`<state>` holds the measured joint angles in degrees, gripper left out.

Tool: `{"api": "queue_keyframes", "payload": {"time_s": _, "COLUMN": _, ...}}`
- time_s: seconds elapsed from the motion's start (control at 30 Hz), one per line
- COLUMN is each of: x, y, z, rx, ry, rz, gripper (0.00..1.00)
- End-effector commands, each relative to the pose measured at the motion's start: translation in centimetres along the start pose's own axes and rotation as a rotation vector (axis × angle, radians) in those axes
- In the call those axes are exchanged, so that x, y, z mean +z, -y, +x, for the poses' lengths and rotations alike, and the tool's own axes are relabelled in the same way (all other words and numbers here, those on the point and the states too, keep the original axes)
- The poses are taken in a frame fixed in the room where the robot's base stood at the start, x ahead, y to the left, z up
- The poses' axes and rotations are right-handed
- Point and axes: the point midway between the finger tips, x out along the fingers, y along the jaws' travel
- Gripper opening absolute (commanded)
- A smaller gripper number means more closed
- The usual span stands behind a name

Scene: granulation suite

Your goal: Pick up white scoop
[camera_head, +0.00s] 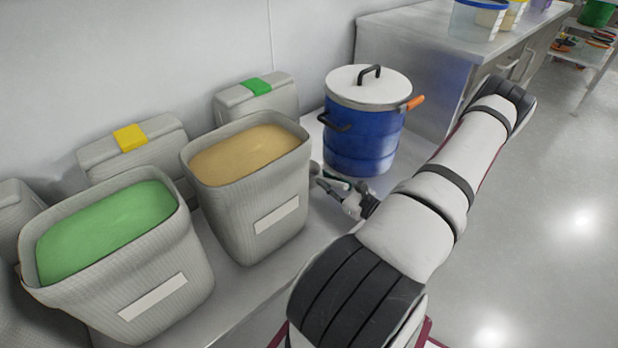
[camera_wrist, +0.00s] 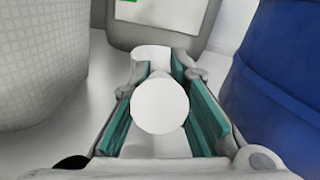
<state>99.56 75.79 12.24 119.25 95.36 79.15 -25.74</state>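The white scoop (camera_wrist: 160,104) shows in the wrist view as a round white end between my fingers, with a paler white part (camera_wrist: 151,53) beyond it near the fingertips that may be the same scoop. My gripper (camera_wrist: 163,72) has its two teal-padded fingers apart, one on each side of the round end. I cannot tell whether the pads touch it. In the head view my gripper (camera_head: 335,184) is low over the light surface, between the tan-powder bin and the blue drum. The scoop cannot be made out clearly there.
The tan-powder bin (camera_head: 288,190) stands close left of my gripper. The blue drum (camera_head: 355,140) with a white lid stands close behind and right. A green-powder bin (camera_head: 185,255) is farther left. Lidded grey bins (camera_head: 270,100) line the wall. A steel table (camera_head: 430,45) is at the back right.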

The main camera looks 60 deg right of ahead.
Motion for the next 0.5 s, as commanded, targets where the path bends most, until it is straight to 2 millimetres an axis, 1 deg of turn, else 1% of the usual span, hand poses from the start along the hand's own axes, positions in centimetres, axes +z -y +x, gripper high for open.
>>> {"api": "queue_keyframes", "payload": {"time_s": 0.33, "x": 0.2, "y": 0.0, "z": 0.0, "rx": 0.000, "ry": 0.000, "rz": 0.000, "gripper": 0.00}}
{"api": "queue_keyframes", "payload": {"time_s": 0.5, "x": 1.4, "y": 0.2, "z": 0.0, "rx": 0.000, "ry": 0.001, "rz": -0.001, "gripper": 0.00}}
